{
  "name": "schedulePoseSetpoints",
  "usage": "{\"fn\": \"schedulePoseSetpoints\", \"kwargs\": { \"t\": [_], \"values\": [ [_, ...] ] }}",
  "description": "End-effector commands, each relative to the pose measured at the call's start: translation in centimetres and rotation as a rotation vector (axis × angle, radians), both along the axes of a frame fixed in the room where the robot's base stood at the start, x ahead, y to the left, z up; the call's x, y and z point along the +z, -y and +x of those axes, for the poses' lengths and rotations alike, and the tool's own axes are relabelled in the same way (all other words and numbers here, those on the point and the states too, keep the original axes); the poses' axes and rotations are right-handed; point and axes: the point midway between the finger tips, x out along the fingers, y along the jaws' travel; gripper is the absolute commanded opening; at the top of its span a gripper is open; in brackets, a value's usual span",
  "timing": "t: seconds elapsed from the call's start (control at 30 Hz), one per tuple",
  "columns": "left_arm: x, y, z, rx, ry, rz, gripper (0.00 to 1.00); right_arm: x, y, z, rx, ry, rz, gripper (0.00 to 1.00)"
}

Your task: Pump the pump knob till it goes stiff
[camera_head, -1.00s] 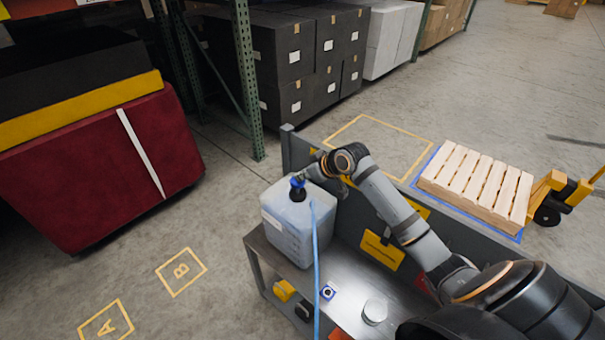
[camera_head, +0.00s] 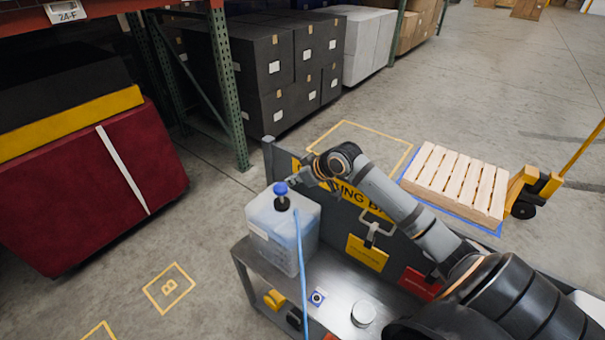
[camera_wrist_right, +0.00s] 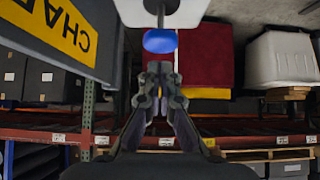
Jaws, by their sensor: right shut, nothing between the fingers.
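The blue pump knob (camera_head: 281,188) stands up on a dark collar on top of the translucent jug (camera_head: 283,238), which sits on the metal bench. A blue hose (camera_head: 302,265) hangs down the jug's front. My right gripper (camera_head: 295,182) is shut and empty, just to the right of the knob at about its height in the head view. In the right wrist view the picture is upside down; the knob (camera_wrist_right: 160,41) shows just beyond the shut fingertips (camera_wrist_right: 159,70), seemingly apart from them. My left gripper is not in view.
A grey panel (camera_head: 277,162) with yellow signs stands behind the jug. A round metal lid (camera_head: 363,314) and a small blue-marked tag (camera_head: 318,297) lie on the bench (camera_head: 264,270). A pallet (camera_head: 455,184) on a yellow jack stands at the right.

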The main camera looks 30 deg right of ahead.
Motion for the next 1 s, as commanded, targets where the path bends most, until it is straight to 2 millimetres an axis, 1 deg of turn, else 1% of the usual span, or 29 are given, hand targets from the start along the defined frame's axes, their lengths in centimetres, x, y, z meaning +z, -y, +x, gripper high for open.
{"fn": "schedulePoseSetpoints", "kwargs": {
  "t": [0.03,0.1,0.2,0.3,0.4,0.6,1.0],
  "values": [
    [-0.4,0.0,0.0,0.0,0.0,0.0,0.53,0.4,0.2,-0.7,0.006,-0.002,-0.01,0.0],
    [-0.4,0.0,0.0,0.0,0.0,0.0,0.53,1.3,0.7,-1.3,0.001,0.0,-0.01,0.0],
    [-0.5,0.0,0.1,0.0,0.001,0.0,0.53,2.3,0.7,-2.3,0.006,-0.002,-0.008,0.0],
    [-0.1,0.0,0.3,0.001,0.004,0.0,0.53,3.0,1.2,-2.8,-0.001,0.003,-0.011,0.0],
    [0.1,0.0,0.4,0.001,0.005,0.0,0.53,3.5,1.4,-3.2,-0.001,0.004,-0.009,0.0],
    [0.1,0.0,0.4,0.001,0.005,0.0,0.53,4.0,1.2,-3.7,0.001,0.002,-0.001,0.0],
    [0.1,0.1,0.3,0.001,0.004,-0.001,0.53,4.1,1.1,-3.7,0.002,0.004,0.002,0.0]
  ]
}}
